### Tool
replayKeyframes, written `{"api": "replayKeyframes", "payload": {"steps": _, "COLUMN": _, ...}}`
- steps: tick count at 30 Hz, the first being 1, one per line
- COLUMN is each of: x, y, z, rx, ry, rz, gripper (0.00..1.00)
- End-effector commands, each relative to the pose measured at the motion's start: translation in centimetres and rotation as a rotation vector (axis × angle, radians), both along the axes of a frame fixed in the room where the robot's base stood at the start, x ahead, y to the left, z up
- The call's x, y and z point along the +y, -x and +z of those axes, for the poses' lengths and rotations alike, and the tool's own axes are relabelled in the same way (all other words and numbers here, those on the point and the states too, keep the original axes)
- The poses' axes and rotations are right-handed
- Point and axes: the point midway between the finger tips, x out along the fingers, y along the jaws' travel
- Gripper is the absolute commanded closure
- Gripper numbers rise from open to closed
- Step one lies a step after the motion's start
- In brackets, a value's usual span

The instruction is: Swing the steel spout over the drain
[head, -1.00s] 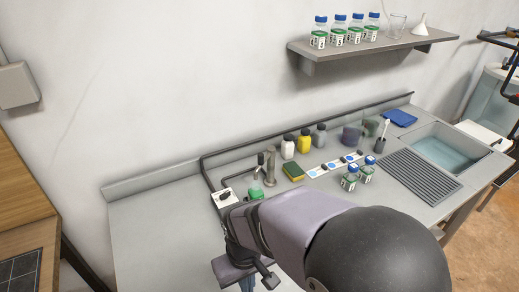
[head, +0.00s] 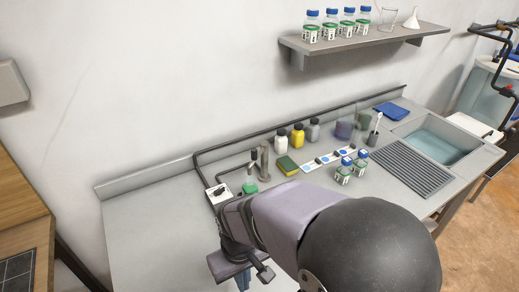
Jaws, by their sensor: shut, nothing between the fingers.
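The steel spout (head: 264,161) stands upright near the back of the grey counter, left of the bottles. A small dark fitting (head: 253,160) is beside it. Which way its outlet points is too small to tell. No drain hole shows clearly; a sink basin (head: 436,142) with bluish water is at the right end, with a ribbed drainboard (head: 411,174) beside it. My gripper (head: 243,281) hangs over the front of the counter, nearer than the spout and apart from it. It is shut and empty, and partly cut off by the bottom edge.
A white box (head: 217,193) and a green object (head: 250,188) are close behind my wrist. A sponge (head: 287,165), several small bottles (head: 298,136) and two blue-capped jars (head: 344,172) stand to the right. The counter's left part (head: 155,225) is clear. A shelf (head: 365,40) hangs above.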

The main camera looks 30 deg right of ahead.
Motion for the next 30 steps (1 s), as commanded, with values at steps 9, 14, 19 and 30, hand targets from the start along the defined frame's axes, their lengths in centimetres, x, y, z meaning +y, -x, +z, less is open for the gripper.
{"api": "replayKeyframes", "payload": {"steps": 9, "x": -0.2, "y": -1.7, "z": -0.6, "rx": -0.052, "ry": -0.003, "rz": -0.025, "gripper": 0.64}}
{"api": "replayKeyframes", "payload": {"steps": 14, "x": -1.1, "y": -6.4, "z": -1.9, "rx": -0.204, "ry": -0.01, "rz": -0.095, "gripper": 0.64}}
{"api": "replayKeyframes", "payload": {"steps": 19, "x": -3.6, "y": -14.1, "z": -2.5, "rx": -0.464, "ry": -0.01, "rz": -0.215, "gripper": 0.64}}
{"api": "replayKeyframes", "payload": {"steps": 30, "x": -13.3, "y": -26.7, "z": 1.2, "rx": -1.087, "ry": 0.043, "rz": -0.469, "gripper": 0.64}}
